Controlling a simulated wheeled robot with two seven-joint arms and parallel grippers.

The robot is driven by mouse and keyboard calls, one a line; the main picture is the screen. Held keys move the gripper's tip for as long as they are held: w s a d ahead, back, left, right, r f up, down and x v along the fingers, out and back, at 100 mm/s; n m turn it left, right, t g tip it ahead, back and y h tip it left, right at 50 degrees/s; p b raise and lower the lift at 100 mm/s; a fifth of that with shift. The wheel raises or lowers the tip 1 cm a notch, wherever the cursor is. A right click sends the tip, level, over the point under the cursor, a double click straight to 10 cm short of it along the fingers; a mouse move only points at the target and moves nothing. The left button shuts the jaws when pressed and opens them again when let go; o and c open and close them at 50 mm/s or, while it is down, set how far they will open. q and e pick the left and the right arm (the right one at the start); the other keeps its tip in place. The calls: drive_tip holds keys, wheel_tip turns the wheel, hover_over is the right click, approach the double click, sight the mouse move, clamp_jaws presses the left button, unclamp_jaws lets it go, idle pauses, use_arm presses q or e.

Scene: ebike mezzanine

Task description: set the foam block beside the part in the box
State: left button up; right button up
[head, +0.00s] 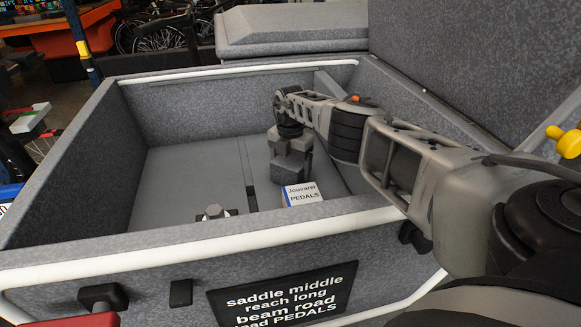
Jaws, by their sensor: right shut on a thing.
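The large grey box (230,238) stands open in front of me, with a dark, flat floor inside. My right gripper (291,149) reaches into it from the right and points down. It is shut on a dark grey block (290,170), which looks like the foam block. The block is low over the floor; I cannot tell if it touches. A small metal and black part (214,212) sits left of the block, by the front wall, which hides its lower side.
A dark slot or strip (247,175) runs along the box floor between the part and the block. The left of the floor is clear. The raised lid (475,55) stands at the right, and another grey case (290,28) is behind. A black label (285,294) is on the front wall.

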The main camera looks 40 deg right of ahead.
sight(290, 159)
use_arm(q)
drive_tip(key=shift+f, duration=0.1)
use_arm(e)
drive_tip(key=shift+f, duration=0.1)
drive_tip(key=shift+f, duration=0.15)
drive_tip(key=o, duration=0.9)
wheel_tip(290, 159, up, 5)
drive_tip(key=p, duration=0.2)
drive_tip(key=shift+f+p, duration=0.15)
drive_tip(key=shift+p, duration=0.2)
use_arm(q)
drive_tip(key=shift+w+a+r+p, duration=0.1)
drive_tip(key=shift+a+r+p, duration=0.15)
drive_tip(key=shift+r+p, duration=0.45)
use_arm(e)
wheel_tip(290, 159, up, 8)
use_arm(q)
drive_tip(key=shift+g, duration=0.3)
use_arm(e)
drive_tip(key=shift+f, duration=0.1)
